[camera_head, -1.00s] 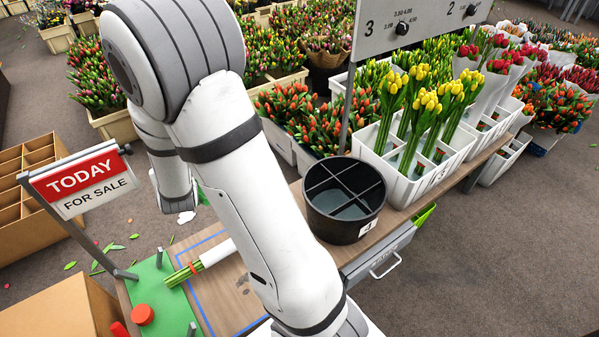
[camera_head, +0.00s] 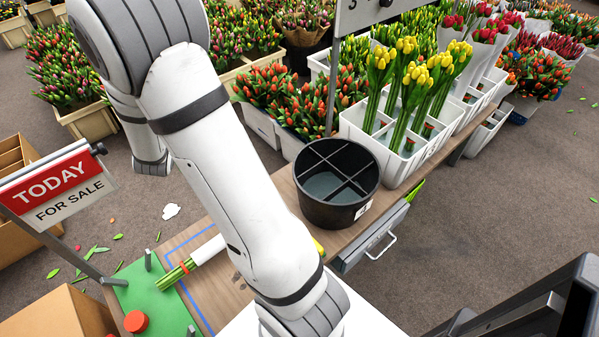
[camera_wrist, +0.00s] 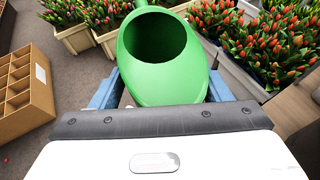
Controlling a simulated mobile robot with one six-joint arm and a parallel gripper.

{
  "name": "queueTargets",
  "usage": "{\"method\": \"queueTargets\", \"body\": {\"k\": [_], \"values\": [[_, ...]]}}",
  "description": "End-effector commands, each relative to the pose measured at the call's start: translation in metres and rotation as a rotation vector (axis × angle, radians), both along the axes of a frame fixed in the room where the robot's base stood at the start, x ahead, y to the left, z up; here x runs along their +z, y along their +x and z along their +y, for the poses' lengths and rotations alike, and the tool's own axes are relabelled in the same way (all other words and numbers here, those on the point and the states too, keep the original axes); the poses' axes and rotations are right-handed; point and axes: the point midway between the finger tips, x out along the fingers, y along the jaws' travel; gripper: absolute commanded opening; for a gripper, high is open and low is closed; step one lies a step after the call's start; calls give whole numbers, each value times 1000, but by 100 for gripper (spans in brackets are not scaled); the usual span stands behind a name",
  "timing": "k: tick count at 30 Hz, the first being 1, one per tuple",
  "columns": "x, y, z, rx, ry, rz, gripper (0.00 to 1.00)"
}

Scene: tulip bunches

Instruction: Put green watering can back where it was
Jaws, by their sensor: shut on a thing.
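The green watering can (camera_wrist: 157,55) fills the upper middle of the wrist view, its wide dark opening facing the camera. My gripper (camera_wrist: 162,90) is shut on it, with one blue finger on each side. The can's lower parts are hidden. In the head view my white arm crosses the left half, and neither my gripper nor the can shows.
The wooden bench (camera_head: 283,183) carries a black divided bucket (camera_head: 338,213), white crates (camera_head: 405,168) with yellow tulips, a wrapped bunch (camera_head: 208,250) and a green mat (camera_head: 152,288). A TODAY sign (camera_head: 55,187) stands at left. An open drawer (camera_head: 372,238) juts out. Floor is clear at right.

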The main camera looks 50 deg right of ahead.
Motion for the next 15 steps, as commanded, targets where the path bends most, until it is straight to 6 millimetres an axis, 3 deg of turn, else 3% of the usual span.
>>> {"method": "queueTargets", "body": {"k": [1,5,9,12,15], "values": [[-12,3,-33,-99,1,-3,0],[-27,-4,-114,-369,0,-3,0],[-51,-31,-199,-681,0,0,0],[-70,-59,-248,-892,0,2,0],[-86,-86,-284,-1068,-1,2,0]]}}
